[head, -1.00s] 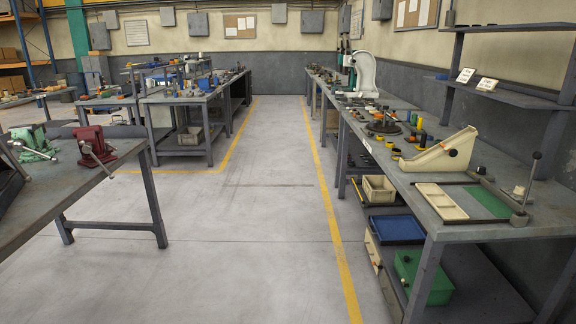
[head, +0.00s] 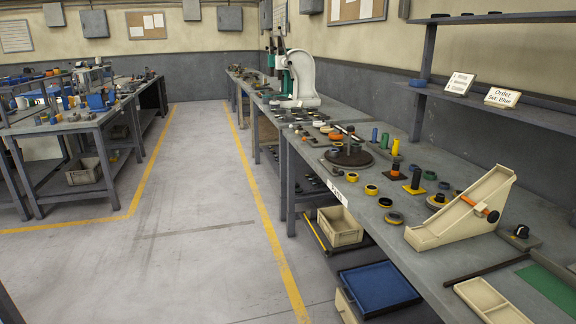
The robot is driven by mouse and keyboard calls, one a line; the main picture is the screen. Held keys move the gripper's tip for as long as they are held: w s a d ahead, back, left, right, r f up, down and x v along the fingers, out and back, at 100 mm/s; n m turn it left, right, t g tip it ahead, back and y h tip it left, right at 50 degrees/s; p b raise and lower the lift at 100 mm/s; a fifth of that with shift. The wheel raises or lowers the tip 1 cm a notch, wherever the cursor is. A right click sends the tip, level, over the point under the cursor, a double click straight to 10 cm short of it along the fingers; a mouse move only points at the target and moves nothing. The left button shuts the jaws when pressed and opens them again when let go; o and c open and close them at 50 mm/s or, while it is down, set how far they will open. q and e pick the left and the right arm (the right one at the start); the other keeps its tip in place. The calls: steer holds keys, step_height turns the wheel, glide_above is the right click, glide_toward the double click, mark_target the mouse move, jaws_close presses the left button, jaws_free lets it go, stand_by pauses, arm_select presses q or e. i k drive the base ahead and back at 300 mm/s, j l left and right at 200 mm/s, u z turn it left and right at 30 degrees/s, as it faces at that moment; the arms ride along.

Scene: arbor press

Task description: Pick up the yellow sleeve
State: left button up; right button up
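Small yellow parts stand on the right-hand bench (head: 352,219). A slim upright yellow cylinder (head: 395,147) stands beside a green cylinder (head: 385,140) and a blue cylinder (head: 374,135). Nearer, a dark upright piece (head: 416,177) stands on a yellow base. Yellow rings (head: 371,189) lie close to the bench's front edge. The parts are small, and I cannot tell for sure which one is the yellow sleeve. Neither of my grippers is in view.
A cream sloped chute (head: 462,213) and a cream tray (head: 490,302) are nearer. A shelf (head: 470,99) with signs overhangs the back. The aisle floor (head: 200,220) is clear.

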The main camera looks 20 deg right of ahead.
mark_target(351, 178)
steer(key=i+z, duration=0.15)
steer(key=i, duration=0.45)
steer(key=i+z, duration=0.1)
steer(key=i, duration=0.5)
steer(key=i+j+z, duration=0.15)
steer(key=i, duration=0.4)
